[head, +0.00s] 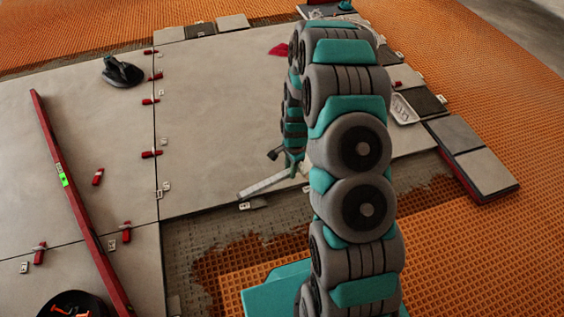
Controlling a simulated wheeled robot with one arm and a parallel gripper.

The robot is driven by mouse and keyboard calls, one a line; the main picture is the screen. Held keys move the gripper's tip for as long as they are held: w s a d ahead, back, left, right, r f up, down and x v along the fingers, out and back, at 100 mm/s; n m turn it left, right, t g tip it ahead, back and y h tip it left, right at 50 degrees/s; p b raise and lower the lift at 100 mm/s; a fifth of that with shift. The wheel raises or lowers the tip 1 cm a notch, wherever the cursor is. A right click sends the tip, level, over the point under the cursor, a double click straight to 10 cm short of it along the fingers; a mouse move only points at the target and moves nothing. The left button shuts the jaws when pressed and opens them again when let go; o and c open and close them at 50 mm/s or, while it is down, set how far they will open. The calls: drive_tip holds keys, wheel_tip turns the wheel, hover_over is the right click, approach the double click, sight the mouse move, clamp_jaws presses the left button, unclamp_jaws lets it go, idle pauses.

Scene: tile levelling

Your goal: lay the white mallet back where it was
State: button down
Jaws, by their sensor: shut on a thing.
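My gripper (296,165) is low over the large grey tile (215,120), just left of my arm, which hides much of it. It is shut on the white mallet (262,186), of which a long pale part shows, slanting down to the left near the tile's front edge. The rest of the mallet is hidden by the gripper and arm. I cannot tell whether the mallet touches the tile.
A long red level (78,200) lies across the left tiles. A black suction cup (122,71) stands at the back left. Red clips (151,154) line the joint. A white tray (404,109) and stacked tiles (480,168) are at right. A dark bucket (75,306) is front left.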

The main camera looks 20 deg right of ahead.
drive_tip(key=s+f+m, duration=0.3)
drive_tip(key=s, duration=0.1)
drive_tip(key=w+a, duration=0.2)
drive_tip(key=w, duration=0.3)
drive_tip(key=w+a+f, duration=0.1)
drive_tip(key=w+a, duration=0.1)
drive_tip(key=w, duration=0.2)
drive_tip(key=w+a, duration=0.1)
drive_tip(key=w, duration=0.4)
drive_tip(key=shift+w+a+f, duration=0.2)
drive_tip(key=shift+w+a, duration=0.15)
drive_tip(key=shift+a, duration=0.05)
drive_tip(key=shift+f+b, duration=0.3)
drive_tip(key=shift+f, duration=1.5)
drive_tip(key=c, duration=0.6)
unclamp_jaws()
drive_tip(key=shift+c, duration=0.2)
